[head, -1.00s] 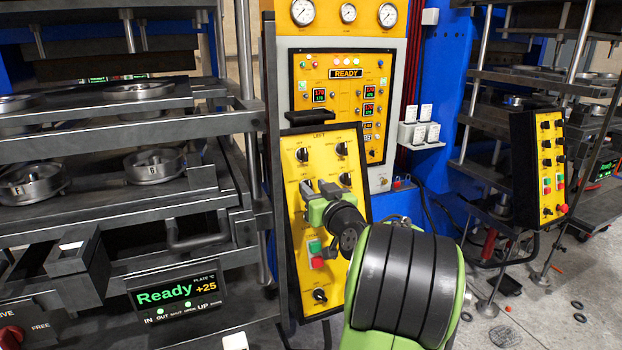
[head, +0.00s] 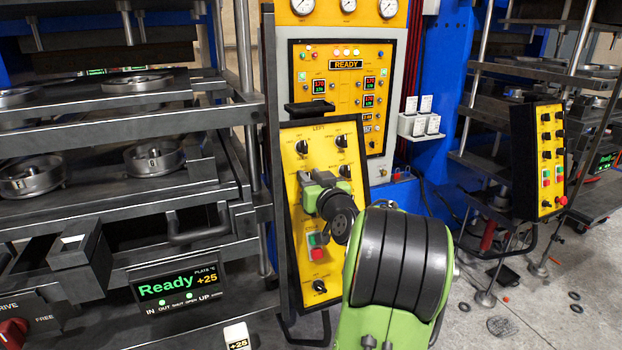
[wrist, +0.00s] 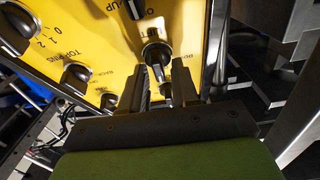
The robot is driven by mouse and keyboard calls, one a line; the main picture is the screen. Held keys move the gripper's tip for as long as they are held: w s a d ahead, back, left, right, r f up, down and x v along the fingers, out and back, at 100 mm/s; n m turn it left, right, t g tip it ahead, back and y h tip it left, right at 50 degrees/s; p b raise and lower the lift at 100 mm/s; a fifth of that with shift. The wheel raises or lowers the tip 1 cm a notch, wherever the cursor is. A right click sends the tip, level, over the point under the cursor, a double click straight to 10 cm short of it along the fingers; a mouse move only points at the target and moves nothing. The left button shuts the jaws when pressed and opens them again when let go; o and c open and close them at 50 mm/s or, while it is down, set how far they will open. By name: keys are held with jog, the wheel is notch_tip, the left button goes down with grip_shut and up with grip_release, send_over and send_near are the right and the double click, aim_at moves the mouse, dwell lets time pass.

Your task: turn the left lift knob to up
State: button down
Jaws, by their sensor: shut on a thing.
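The yellow control panel headed LEFT (head: 323,143) stands tilted in the middle of the head view, with several black knobs. My gripper (head: 318,178) is at the panel's middle left, in front of the second row of knobs. In the wrist view, my gripper (wrist: 165,82) has its two dark fingers around a black knob (wrist: 157,53) with a light pointer. It is shut on this knob. In the head view the gripper hides this knob.
The panel's red and green buttons (head: 317,245) and a bottom knob (head: 319,286) sit below my gripper. Two other knobs, upper left (head: 302,147) and upper right (head: 341,141), are close. A press display (head: 180,285) reads Ready, +25. A second panel (head: 540,160) stands right.

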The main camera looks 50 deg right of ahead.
jog(key=m, duration=0.2)
jog(key=m+g+h+p, duration=0.1)
jog(key=m, duration=0.2)
jog(key=shift+g, duration=0.3)
jog(key=shift+m+g+h+p, duration=0.35)
jog(key=shift+m+g+p, duration=0.05)
jog(key=shift+m, duration=0.95)
jog(key=shift+m+g+h+p, duration=0.35)
jog(key=shift+m+g+p, duration=0.05)
jog(key=shift+m, duration=0.95)
jog(key=shift+s+d+f, duration=0.1)
jog(key=c, duration=1.2)
grip_release()
jog(key=b+v, duration=0.2)
jog(key=v, duration=1.3)
jog(key=shift+s+a, duration=0.25)
jog(key=shift+a, duration=0.05)
